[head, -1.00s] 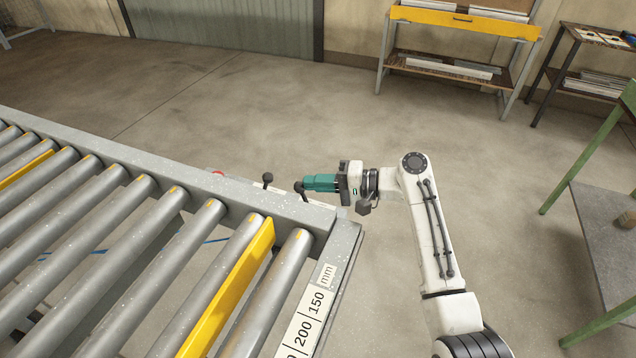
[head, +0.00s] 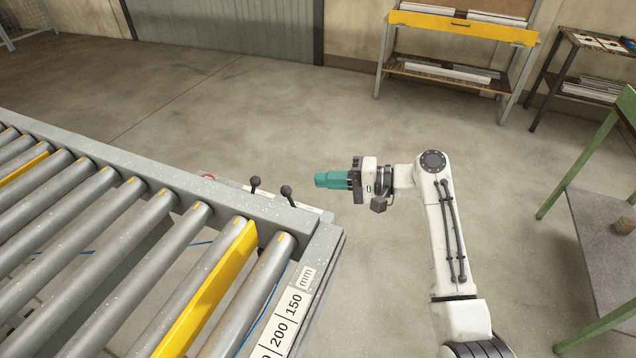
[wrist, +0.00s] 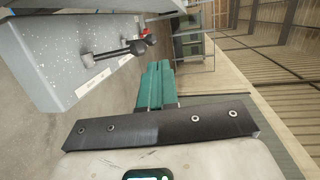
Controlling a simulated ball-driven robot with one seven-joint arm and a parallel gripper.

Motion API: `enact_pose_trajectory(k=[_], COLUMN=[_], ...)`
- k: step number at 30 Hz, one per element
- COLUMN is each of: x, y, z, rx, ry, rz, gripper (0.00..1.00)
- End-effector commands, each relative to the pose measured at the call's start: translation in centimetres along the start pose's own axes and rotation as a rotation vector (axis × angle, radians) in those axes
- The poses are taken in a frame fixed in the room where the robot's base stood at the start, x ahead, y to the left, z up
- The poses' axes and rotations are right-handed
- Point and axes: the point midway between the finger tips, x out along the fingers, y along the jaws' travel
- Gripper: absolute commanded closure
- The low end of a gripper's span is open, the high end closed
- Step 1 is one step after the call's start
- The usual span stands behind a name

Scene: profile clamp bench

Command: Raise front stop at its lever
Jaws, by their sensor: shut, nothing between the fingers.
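A yellow front stop bar (head: 207,292) shows between the last two rollers at the near end of the roller table; its broad face is visible and its top edge seems above the rollers. Two black ball-knob levers, a left one (head: 255,183) and a right one (head: 287,192), stand at the table's outer side; I cannot tell from the knobs which works this stop. The levers also show in the wrist view (wrist: 122,50), one behind the other. My gripper (head: 318,180) has teal fingers, shut and empty, to the right of the right lever and apart from it.
The roller table's grey frame (head: 130,157) fills the left, with a second yellow bar (head: 22,167) farther along. A red part (head: 208,177) sits by the levers. A green-legged bench (head: 600,230) stands at right. The floor around my gripper is clear.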

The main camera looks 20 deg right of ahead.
Motion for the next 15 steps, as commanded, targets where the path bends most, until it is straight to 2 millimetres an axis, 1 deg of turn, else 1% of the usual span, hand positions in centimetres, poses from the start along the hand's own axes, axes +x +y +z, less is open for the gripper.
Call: enact_pose_trajectory(k=[1,9,12,15], x=[-0.8,-4.9,-5.9,-6.4], y=[-0.1,-1.4,-1.8,-2.0], z=[-0.2,-0.2,-0.2,-0.1], rx=[-0.002,-0.002,-0.002,0.0], ry=[0.006,0.006,0.005,0.003], rz=[-0.002,0.0,-0.001,0.0], gripper=[1.0,1.0,1.0,1.0])
